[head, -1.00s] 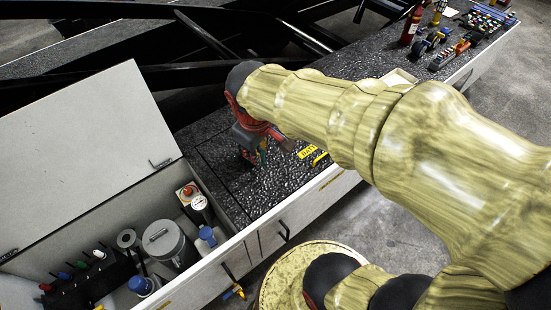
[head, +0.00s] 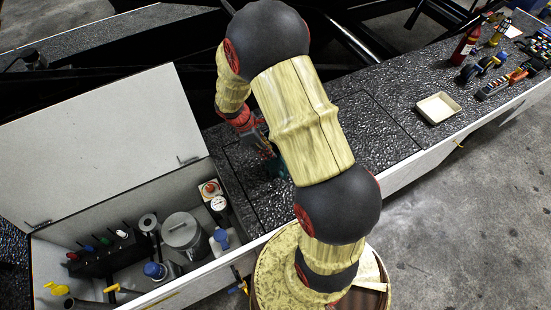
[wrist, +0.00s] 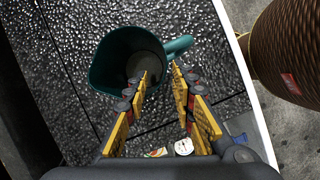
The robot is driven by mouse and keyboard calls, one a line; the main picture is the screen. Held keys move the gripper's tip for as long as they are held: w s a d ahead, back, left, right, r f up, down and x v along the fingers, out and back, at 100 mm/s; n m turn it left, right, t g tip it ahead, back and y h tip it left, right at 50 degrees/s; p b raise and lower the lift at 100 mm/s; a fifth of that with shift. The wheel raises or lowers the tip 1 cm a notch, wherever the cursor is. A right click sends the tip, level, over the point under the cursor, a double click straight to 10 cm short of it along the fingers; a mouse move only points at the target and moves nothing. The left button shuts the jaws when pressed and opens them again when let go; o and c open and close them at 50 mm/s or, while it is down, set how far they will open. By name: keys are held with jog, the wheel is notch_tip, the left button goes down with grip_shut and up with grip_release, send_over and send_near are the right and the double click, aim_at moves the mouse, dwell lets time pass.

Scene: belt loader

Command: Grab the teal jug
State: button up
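The teal jug (wrist: 112,66) stands on the dark speckled deck in the wrist view, with its open top towards the camera and its handle (wrist: 180,46) pointing right. In the head view only a bit of the teal jug (head: 277,167) shows beside my arm; the rest is hidden. My gripper (wrist: 160,76) is open, its two yellow-padded fingers apart with nothing held between them. The left fingertip overlaps the jug's near right side in the picture and the right one lies just below the handle. I cannot tell whether either touches. My gripper (head: 264,146) is partly hidden in the head view.
An open bin (head: 205,268) with canisters and tools lies left, its lid (head: 100,150) raised. A cream tray (head: 438,108), a red bottle (head: 465,48) and several tools lie right on the deck (head: 375,150). Dark rails run behind. The deck between jug and tray looks clear.

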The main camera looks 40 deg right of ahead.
jog(key=x, duration=0.8)
jog(key=shift+w, duration=0.15)
jog(key=shift+c, duration=1.4)
jog(key=c, duration=0.4)
